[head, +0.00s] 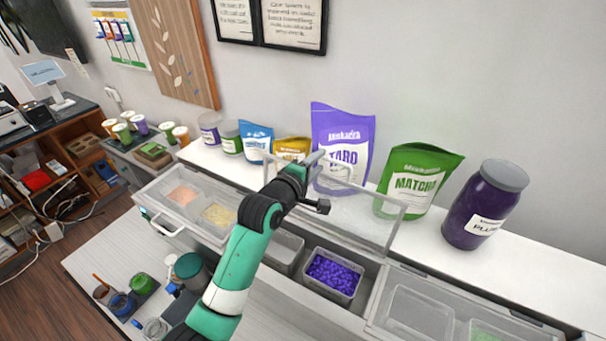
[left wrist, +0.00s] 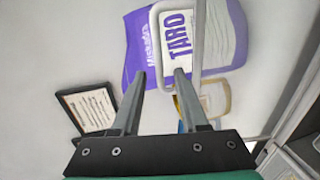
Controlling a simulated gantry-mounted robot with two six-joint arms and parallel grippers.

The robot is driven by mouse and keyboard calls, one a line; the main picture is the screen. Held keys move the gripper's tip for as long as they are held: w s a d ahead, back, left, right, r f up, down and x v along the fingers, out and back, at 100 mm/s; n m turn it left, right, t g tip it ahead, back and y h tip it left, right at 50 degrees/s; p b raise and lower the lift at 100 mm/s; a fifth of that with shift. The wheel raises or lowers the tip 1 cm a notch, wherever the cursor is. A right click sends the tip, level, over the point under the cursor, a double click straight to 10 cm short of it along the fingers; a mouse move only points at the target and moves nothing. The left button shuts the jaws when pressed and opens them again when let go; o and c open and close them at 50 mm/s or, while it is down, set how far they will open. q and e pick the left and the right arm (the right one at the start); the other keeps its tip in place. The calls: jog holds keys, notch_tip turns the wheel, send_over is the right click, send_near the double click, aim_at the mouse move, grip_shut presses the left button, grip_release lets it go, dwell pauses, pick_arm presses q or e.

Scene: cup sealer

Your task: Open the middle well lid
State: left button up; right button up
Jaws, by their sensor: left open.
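The middle well lid (head: 358,218), a clear pane in a light frame, stands raised and tilted up at the back of the middle well in the head view. Below it the well is uncovered, with a bin of purple pieces (head: 332,273) and a grey bin (head: 284,250). My left gripper (head: 318,160) is at the lid's upper left part. In the left wrist view its open fingers (left wrist: 160,74) are close to a pale looped handle (left wrist: 197,45); I cannot tell whether they touch it. No object is clearly held. My right gripper is not in view.
The left well lid (head: 168,228) and right well lid (head: 400,325) are down. Behind the wells stand a purple taro bag (head: 340,135), a green matcha bag (head: 415,180) and a dark purple jar (head: 483,210). Cups and jars crowd the lower left counter.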

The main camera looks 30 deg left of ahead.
pick_arm(q)
jog(key=p+v, duration=0.4)
jog(key=v, duration=0.5)
jog(key=shift+s, duration=0.1)
